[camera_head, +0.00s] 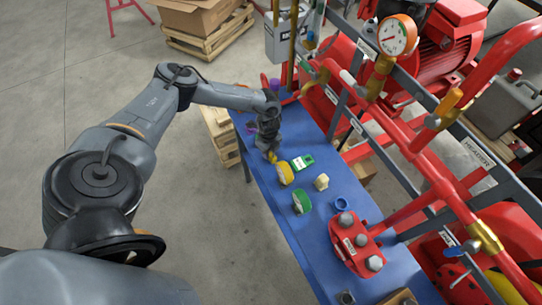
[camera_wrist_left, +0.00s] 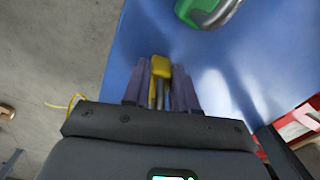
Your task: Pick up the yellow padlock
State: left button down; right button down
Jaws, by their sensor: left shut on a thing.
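The yellow padlock (camera_wrist_left: 161,66) is between the fingers of my left gripper (camera_wrist_left: 160,85) in the left wrist view. Its yellow body shows at the fingertips, and grey metal shows between the fingers below it. In the head view, my left gripper (camera_head: 268,147) points down at the far left end of the blue tabletop. A small yellow part of the padlock (camera_head: 272,157) shows under it. I cannot tell whether the padlock touches the tabletop. My right gripper is not in view.
Close by on the blue table (camera_head: 312,240) are a green-and-white item (camera_head: 303,162), a yellow round item (camera_head: 285,174), a green round item (camera_head: 301,201) and a cream fitting (camera_head: 321,182). A red flanged part (camera_head: 354,246) stands nearer. Red piping (camera_head: 420,165) runs along the right.

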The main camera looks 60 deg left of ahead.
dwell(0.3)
pick_arm(q)
notch_tip(320, 180, up, 10)
jog(key=shift+f, duration=0.1)
dwell(0.5)
dwell(0.5)
